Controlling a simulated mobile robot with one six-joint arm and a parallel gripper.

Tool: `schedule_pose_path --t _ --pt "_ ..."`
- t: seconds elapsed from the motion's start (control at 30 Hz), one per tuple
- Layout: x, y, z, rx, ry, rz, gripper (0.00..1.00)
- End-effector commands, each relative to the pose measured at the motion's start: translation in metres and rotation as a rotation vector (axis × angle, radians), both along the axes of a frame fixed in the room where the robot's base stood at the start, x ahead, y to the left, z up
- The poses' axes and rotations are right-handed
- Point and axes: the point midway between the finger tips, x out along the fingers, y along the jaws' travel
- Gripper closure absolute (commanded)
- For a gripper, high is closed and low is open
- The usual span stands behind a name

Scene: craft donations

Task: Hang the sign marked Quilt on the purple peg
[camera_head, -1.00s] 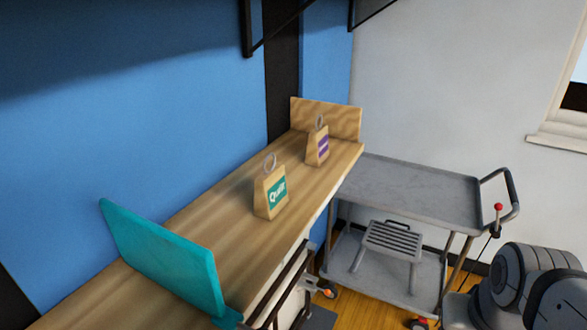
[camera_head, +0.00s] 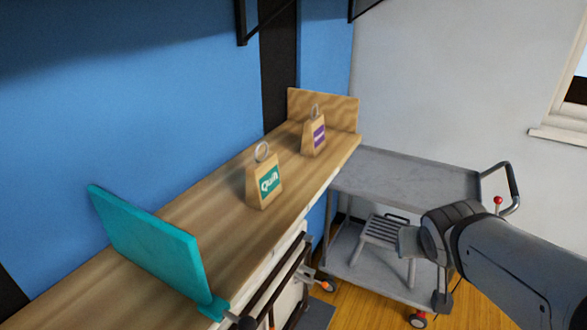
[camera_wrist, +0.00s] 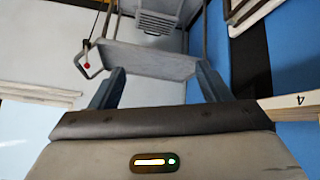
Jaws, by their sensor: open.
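The sign marked Quilt (camera_head: 264,187) is a tan wedge-shaped block with a green label and a metal ring at its top. It stands upright on the wooden shelf (camera_head: 215,215) in the head view. No purple peg shows in either view. My gripper shows in the wrist view (camera_wrist: 157,78) with its two fingers apart and nothing between them. In the head view my arm reaches in from the lower right, over the cart side, well apart from the sign.
A similar sign with a purple label (camera_head: 314,137) stands farther back. A teal panel (camera_head: 150,245) and a wooden end board (camera_head: 325,108) bound the shelf. A grey cart (camera_head: 405,178) stands to the right, with a slatted stool (camera_head: 383,232) on its lower deck.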

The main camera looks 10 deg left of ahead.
Motion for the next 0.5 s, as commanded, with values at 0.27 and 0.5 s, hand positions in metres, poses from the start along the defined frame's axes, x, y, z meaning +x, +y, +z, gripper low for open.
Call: schedule_pose_path --t 0.27,0.5 --pt "0.106 0.037 0.039 -0.011 -0.488 0.284 0.09" --pt "0.121 0.125 0.049 0.228 -0.712 0.725 0.09"
